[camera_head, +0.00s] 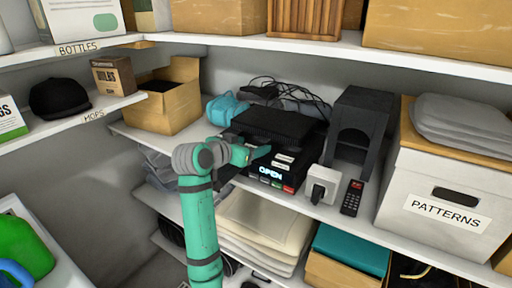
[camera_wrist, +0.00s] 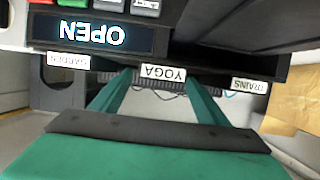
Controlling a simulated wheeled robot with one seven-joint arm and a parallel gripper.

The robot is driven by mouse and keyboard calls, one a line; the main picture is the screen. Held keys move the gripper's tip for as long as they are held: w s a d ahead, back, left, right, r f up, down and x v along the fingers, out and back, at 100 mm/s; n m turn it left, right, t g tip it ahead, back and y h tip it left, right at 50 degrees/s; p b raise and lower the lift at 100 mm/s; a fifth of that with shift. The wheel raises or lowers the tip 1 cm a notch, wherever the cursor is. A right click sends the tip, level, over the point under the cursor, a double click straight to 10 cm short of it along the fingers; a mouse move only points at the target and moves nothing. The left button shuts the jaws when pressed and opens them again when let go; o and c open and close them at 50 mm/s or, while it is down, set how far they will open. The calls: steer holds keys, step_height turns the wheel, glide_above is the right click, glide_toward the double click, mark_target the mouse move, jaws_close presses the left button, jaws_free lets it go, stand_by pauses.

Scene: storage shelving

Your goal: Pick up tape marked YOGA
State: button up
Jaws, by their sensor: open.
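The YOGA label (camera_wrist: 162,73) shows upside down in the wrist view, on the edge of a dark tape. The tape's full outline is hard to make out in the shadow. My gripper (camera_wrist: 158,84) is open, with one green finger on each side of the YOGA label; I cannot tell whether they touch the tape. In the head view my gripper (camera_head: 254,154) is at the front of the black device stack. Small white labels (camera_head: 284,158) show just right of it, too small to read.
A GARDEN label (camera_wrist: 68,61) and a TRAINS label (camera_wrist: 250,86) flank the YOGA one. The black device with the OPEN display (camera_head: 270,174) is close by. A white plug box (camera_head: 322,183), a remote (camera_head: 352,198) and a PATTERNS box (camera_head: 440,190) stand to the right.

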steer(key=shift+w+d+f, duration=0.15)
steer(key=shift+w+d, duration=0.15)
steer(key=shift+w, duration=0.1)
steer(key=c, duration=1.2)
